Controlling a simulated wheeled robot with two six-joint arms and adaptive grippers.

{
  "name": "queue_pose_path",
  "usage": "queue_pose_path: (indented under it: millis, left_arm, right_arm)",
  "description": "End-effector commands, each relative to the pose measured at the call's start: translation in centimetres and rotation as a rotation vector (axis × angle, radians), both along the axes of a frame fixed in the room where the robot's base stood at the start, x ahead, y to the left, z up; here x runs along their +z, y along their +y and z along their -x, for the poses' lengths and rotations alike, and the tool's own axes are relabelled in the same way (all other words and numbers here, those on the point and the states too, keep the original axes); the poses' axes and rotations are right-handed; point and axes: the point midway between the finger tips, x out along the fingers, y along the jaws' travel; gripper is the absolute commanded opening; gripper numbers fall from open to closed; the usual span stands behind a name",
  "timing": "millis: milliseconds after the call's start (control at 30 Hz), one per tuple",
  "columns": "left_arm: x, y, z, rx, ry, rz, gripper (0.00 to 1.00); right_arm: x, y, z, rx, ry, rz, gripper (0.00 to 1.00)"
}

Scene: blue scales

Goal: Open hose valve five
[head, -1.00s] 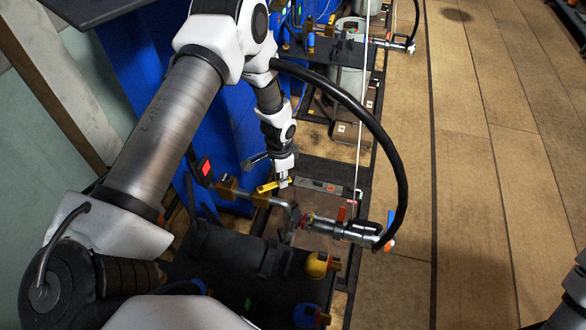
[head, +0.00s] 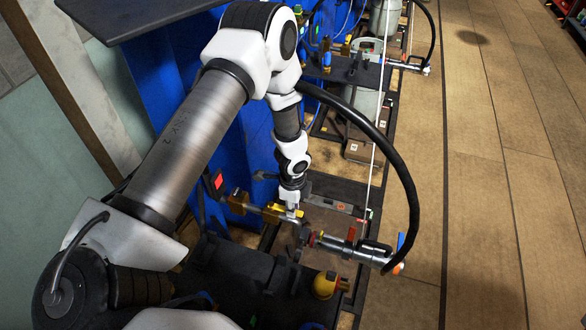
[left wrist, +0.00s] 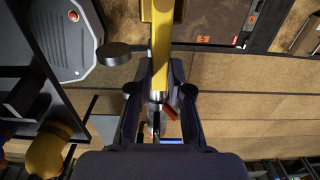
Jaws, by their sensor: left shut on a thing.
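A yellow valve lever (head: 272,211) sits by the brass pipe fitting (head: 238,200) near the middle of the head view. It lies roughly along the pipe line. My left gripper (head: 291,204) comes down from above onto the lever's outer end, and its fingers are small in this view. In the left wrist view the lever (left wrist: 162,45) runs from the top edge down between the fingers of my gripper (left wrist: 160,92), which is shut on it. My right gripper is not in view.
A silver hose coupling (head: 345,246) with a red tab and blue lever lies right of the valve. A black hose (head: 392,135) arches from it. A yellow knob (head: 326,285) stands below, and a blue panel (head: 160,120) is behind my arm. Wooden floor (head: 480,200) is clear at right.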

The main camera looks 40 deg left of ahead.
Motion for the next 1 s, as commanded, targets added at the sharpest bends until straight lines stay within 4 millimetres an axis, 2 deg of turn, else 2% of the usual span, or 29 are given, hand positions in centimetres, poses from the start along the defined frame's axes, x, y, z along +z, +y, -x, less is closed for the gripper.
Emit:
queue_pose_path:
  millis: [467,500,533,867,1000]
  left_arm:
    - [-0.2,-0.1,0.3,-0.017,0.005,0.000,0.00]
    - [-0.2,-0.1,0.3,-0.017,0.005,0.000,0.32]
    - [-0.2,-0.1,0.3,-0.017,0.005,0.000,0.43]
    - [0.1,0.0,0.2,-0.015,0.002,0.000,0.44]
    - [1.9,-0.1,0.0,-0.014,-0.001,0.001,0.44]
  right_arm:
    - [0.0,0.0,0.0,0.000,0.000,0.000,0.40]
    - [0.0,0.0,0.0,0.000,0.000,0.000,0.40]
    - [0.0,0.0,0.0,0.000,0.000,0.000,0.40]
    - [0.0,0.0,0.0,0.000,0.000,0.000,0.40]
    - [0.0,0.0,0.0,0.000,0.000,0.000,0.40]
